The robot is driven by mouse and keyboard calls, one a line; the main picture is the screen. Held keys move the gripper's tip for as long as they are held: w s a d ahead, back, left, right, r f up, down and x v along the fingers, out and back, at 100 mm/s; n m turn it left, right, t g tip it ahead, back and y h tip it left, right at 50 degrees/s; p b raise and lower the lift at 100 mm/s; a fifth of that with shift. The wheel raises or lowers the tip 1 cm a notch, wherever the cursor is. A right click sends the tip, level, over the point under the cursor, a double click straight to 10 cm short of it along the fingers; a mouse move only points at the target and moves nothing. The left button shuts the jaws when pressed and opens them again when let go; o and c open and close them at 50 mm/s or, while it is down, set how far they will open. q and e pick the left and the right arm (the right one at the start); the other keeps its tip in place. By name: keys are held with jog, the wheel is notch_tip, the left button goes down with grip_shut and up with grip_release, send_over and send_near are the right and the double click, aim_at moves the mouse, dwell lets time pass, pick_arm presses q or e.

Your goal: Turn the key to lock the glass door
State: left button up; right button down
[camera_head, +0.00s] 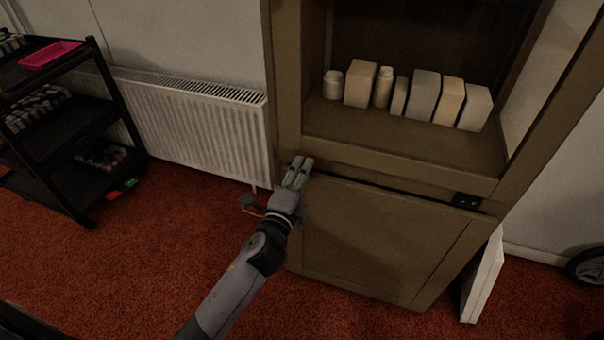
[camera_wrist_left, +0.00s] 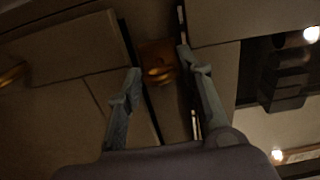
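My left gripper (camera_head: 302,163) is at the left front edge of the brown cabinet, around the ledge between its upper opening and lower panel. In the left wrist view its two fingers (camera_wrist_left: 159,60) are apart. A small brass-coloured fitting (camera_wrist_left: 156,72) with a rounded piece shows between and beyond the fingertips; it looks like the lock with its key, but it is dim, and I cannot tell whether a finger touches it. I cannot make out the glass pane or its position. My right gripper is in neither view.
The cabinet's upper shelf (camera_head: 400,140) holds several pale boxes and bottles. A dark fitting (camera_head: 467,200) sits on the ledge at right. A white radiator (camera_head: 200,125) and black shelf rack (camera_head: 75,120) stand left. A white panel (camera_head: 482,278) leans at right. Red carpet (camera_head: 130,270) is open in front.

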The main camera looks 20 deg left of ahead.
pick_arm(q)
jog(key=o, duration=0.4)
jog(key=s, duration=1.2)
jog(key=shift+a, duration=0.2)
